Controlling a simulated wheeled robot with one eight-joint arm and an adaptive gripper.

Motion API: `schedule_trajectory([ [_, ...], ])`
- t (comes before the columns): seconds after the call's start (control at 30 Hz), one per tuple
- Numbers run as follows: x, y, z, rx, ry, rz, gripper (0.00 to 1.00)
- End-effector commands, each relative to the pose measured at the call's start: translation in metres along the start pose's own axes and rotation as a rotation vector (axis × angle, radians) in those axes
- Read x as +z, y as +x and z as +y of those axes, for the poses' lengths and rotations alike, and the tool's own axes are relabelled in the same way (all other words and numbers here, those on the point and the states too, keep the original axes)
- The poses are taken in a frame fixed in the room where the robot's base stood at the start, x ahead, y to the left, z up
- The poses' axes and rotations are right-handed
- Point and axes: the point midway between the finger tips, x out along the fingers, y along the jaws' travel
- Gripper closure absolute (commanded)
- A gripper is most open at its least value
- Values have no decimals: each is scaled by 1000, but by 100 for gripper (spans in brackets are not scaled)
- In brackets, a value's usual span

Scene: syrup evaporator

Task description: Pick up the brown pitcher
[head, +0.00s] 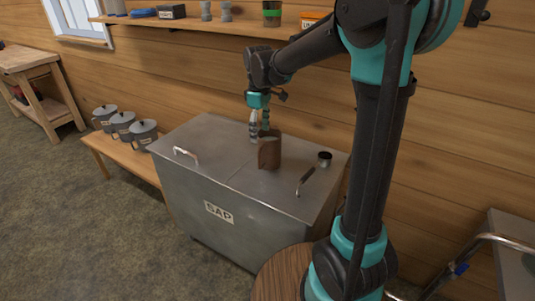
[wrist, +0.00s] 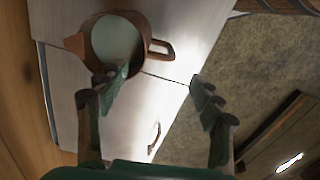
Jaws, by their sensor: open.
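The brown pitcher (head: 270,153) stands upright on the metal lid of the box marked SAP (head: 215,150). In the wrist view the pitcher (wrist: 78,42) is seen from above, with its spout to the left, a pale inside and its handle (wrist: 169,50) to the right. My gripper (head: 260,130) is open and empty, just above and behind the pitcher in the head view. In the wrist view my gripper (wrist: 159,77) has its left finger overlapping the pitcher's near edge and its right finger beyond the handle. I cannot tell whether a finger touches the pitcher.
Lid handles (head: 305,181) rise at the left and right. Several lidded grey pots (head: 123,124) stand on a bench (head: 112,152) at the left. A shelf (head: 205,22) runs along the wall above.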

Motion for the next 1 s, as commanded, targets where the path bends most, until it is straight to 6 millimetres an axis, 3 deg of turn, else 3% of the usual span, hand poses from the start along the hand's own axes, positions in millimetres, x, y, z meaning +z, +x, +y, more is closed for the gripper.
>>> schedule_trajectory([
  [0.33, 0, 66, 0, 1, 2, 1, 34],
  [0.67, 1, 92, 0, 1, 3, 1, 34],
  [1.0, 3, 133, -2, 1, 2, 2, 34],
])
